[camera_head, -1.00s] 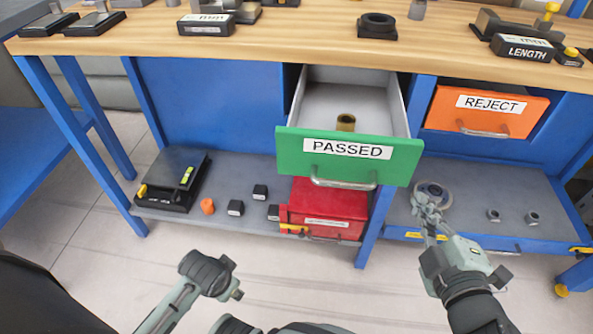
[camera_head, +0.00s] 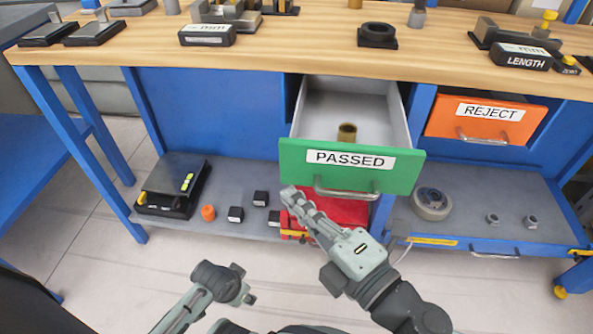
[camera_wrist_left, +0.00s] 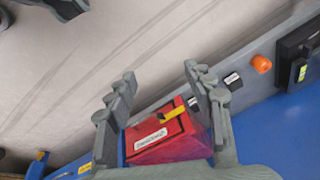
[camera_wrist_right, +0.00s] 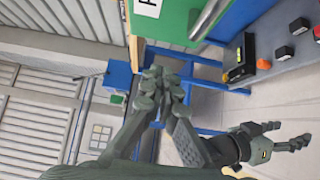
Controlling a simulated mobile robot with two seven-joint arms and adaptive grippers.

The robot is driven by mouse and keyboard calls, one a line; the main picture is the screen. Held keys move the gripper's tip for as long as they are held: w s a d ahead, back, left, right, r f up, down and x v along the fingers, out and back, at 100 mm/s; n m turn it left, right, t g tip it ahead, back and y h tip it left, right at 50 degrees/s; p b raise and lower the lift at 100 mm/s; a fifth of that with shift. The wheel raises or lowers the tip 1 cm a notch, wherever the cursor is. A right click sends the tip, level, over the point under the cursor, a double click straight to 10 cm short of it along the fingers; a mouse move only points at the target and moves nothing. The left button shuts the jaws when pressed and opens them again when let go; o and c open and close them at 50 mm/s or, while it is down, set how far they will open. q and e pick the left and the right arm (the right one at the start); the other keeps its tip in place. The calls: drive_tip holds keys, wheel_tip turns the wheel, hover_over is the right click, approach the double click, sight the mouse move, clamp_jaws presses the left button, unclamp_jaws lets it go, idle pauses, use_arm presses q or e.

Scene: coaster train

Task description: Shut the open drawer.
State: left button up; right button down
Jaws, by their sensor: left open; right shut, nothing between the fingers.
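The open drawer (camera_head: 302,160) has a green front labelled PASSED and a metal bar handle (camera_head: 347,193). It stands pulled out from under the bench, with a brass-coloured cylinder (camera_head: 347,132) inside. My right gripper (camera_head: 290,192) is shut and empty, just below the left part of the green front in the head view; contact cannot be told. In the right wrist view the shut fingertips (camera_wrist_right: 160,74) show beside the drawer's green front (camera_wrist_right: 172,20) and its handle (camera_wrist_right: 209,18). My left gripper (camera_wrist_left: 165,82) is open and empty, with a red box (camera_wrist_left: 165,145) beyond its fingers.
The lower shelf (camera_head: 232,181) holds small dark blocks, an orange piece (camera_head: 208,212), a black device (camera_head: 172,187) and the red box (camera_head: 343,212). A tape roll (camera_head: 431,204) lies on the right shelf. The floor in front is clear.

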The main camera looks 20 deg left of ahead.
sight(283, 165)
use_arm(q)
drive_tip(key=shift+f, duration=0.45)
use_arm(e)
drive_tip(key=shift+w+a, duration=0.3)
drive_tip(key=shift+w, duration=0.4)
drive_tip(key=shift+w+a, duration=0.3)
drive_tip(key=shift+w, duration=0.45)
drive_tip(key=shift+w+a, duration=0.3)
drive_tip(key=shift+w, duration=0.4)
drive_tip(key=shift+w, duration=0.1)
